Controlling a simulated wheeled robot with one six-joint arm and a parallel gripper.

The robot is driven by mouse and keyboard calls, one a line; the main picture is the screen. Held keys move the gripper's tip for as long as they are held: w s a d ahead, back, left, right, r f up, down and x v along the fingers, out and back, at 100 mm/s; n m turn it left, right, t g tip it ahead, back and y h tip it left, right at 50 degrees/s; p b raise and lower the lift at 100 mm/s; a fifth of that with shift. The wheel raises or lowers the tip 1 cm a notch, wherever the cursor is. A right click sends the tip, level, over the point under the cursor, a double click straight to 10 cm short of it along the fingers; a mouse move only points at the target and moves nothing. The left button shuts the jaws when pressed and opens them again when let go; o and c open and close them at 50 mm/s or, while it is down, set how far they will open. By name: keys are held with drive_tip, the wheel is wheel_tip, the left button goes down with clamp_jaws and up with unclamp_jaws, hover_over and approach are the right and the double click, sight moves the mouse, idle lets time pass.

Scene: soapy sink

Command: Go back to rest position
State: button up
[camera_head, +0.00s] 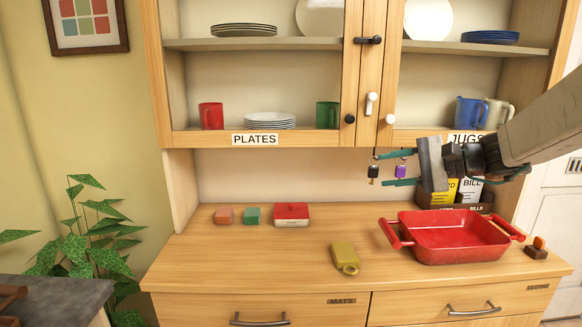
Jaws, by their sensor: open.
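My gripper (384,169) reaches in from the right, in front of the hutch's back panel. Its two teal fingers are apart, one above the other, and point left. A purple tag (400,171) hangs in the picture between the fingers, and a black tag (373,171) hangs near the fingertips. I cannot tell whether the fingers touch either tag. My gripper is above the wooden counter (300,262).
Below my gripper are a red tray (455,258) with two handles and a yellow-olive tagged object (345,257). A bill box (460,206) stands behind the wrist. Cupboard doors with a white latch (371,104) are above. The counter's front left is clear.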

drive_tip(key=s+a+f+n+g+h, duration=0.1)
drive_tip(key=s+f+n+g+h, duration=0.15)
drive_tip(key=s, duration=0.55)
drive_tip(key=s+a+f+n+g+h, duration=0.1)
drive_tip(key=s+f+n+g+h, duration=0.2)
drive_tip(key=s, duration=0.6)
drive_tip(key=s+d+f+n+h, duration=0.1)
drive_tip(key=s+d+f+h, duration=0.1)
drive_tip(key=s, duration=0.6)
drive_tip(key=s+d+f+n+h, duration=0.2)
drive_tip(key=s+h, duration=0.3)
drive_tip(key=s, duration=0.3)
drive_tip(key=shift+d, duration=0.6)
drive_tip(key=shift+o, duration=0.4)
drive_tip(key=shift+n, duration=0.25)
